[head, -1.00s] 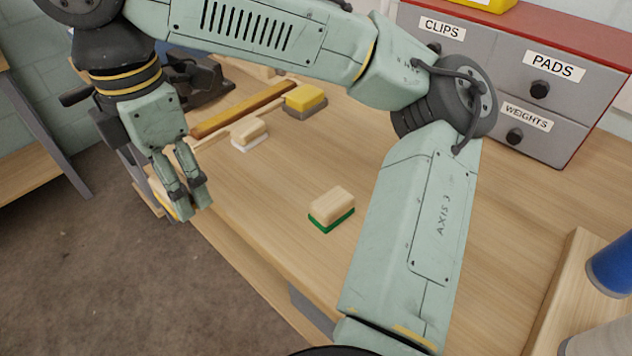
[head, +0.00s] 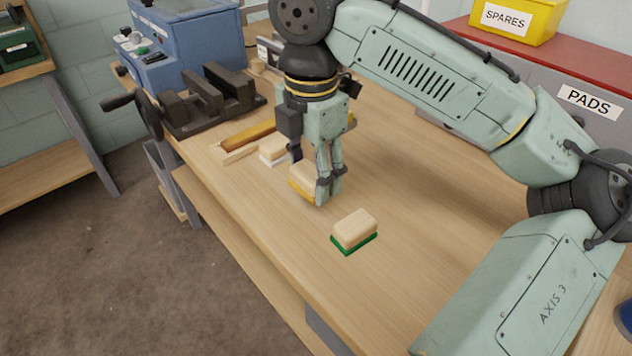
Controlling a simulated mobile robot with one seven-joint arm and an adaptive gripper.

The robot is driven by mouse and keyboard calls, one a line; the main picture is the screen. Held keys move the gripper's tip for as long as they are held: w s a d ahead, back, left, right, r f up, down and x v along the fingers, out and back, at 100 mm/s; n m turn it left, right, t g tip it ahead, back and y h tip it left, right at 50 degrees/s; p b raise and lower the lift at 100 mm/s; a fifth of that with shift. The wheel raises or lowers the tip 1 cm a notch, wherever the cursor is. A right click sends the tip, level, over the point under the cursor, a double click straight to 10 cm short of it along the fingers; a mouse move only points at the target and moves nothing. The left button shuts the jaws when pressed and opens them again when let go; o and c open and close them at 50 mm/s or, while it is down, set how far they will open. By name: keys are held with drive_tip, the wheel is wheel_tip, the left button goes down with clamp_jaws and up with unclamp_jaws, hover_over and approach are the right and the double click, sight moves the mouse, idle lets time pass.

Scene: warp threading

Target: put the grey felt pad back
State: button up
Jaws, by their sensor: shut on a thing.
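My gripper (head: 328,190) points down over the bench, shut on a wooden-topped block with a yellow underside (head: 303,184). The fingers cover part of this block. It is at or just above the bench top; I cannot tell if it touches. The yellow block with a grey base, seen earlier on the bench, is now almost wholly behind my gripper; only a bit of yellow (head: 351,120) shows. No grey felt is visible now. The drawer marked PADS (head: 588,102) is in the grey cabinet at the right and partly out of view.
A wooden block with a green base (head: 354,230) lies just right of my gripper. A block with a white base (head: 273,151) and a brown bar (head: 248,134) lie behind. A dark vise (head: 212,100) and blue box (head: 187,40) stand at the back left. Bench front centre is clear.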

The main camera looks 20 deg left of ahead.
drive_tip(key=shift+w+d+f, duration=0.15)
drive_tip(key=shift+f, duration=0.75)
drive_tip(key=shift+w+d+f, duration=0.1)
drive_tip(key=shift+d+f, duration=0.05)
drive_tip(key=shift+f, duration=0.75)
drive_tip(key=shift+f, duration=0.15)
drive_tip(key=o, duration=1.1)
wheel_tip(320, 180, up, 12)
drive_tip(key=shift+r+p, duration=0.2)
drive_tip(key=shift+p, duration=0.15)
